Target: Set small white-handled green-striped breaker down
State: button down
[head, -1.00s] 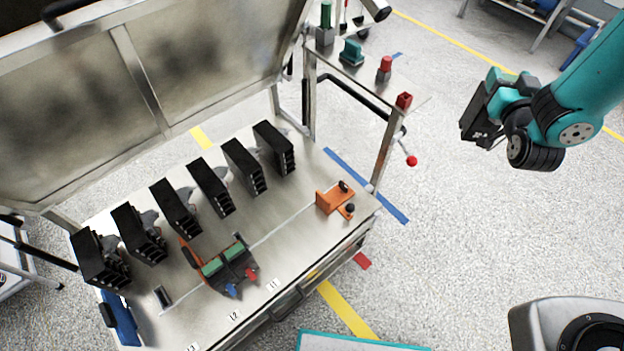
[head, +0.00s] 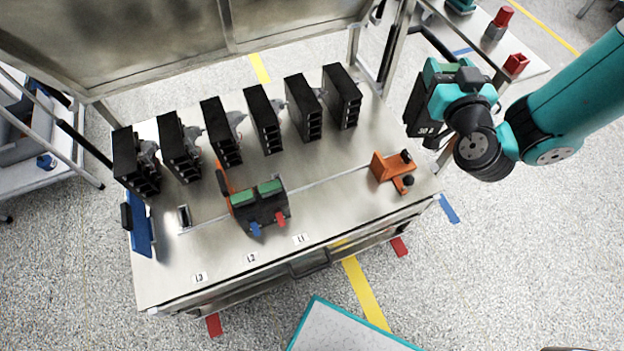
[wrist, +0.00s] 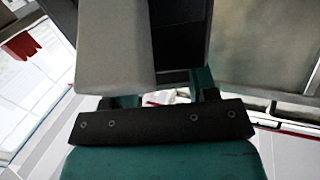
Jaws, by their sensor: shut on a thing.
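My gripper (head: 440,88) is shut on a dark breaker (head: 418,108), held in the air beyond the right end of the metal bench (head: 345,215). The breaker's black side faces the head camera, with small pale lettering and a green patch near its top. In the wrist view, the gripper (wrist: 163,92) has teal fingers around the breaker, which shows a pale grey-white block (wrist: 115,45) and a black body (wrist: 180,40). Its lower end is hidden in that view.
A row of several black breakers (head: 263,118) stands on the bench. A black fixture with green blocks (head: 258,207) and an orange bracket (head: 390,172) are in front. The lid (head: 130,40) is raised behind.

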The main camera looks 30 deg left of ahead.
jog(key=s+a+f+n+g+y+b, duration=0.2)
jog(key=s+a+f+b, duration=0.1)
jog(key=s+a, duration=0.3)
jog(key=s+a+f+n+g+y+b, duration=0.1)
jog(key=s+a+f+n+y+b, duration=0.15)
jog(key=s+a, duration=0.4)
notch_tip(320, 180, down, 20)
jog(key=w+a+b, duration=0.1)
jog(key=b, duration=1.9)
jog(key=shift+a+m+g, duration=0.35)
jog(key=shift+a+g, duration=0.05)
jog(key=shift+y, duration=0.25)
jog(key=shift+c, duration=2.1)
grip_release()
jog(key=shift+f, duration=0.1)
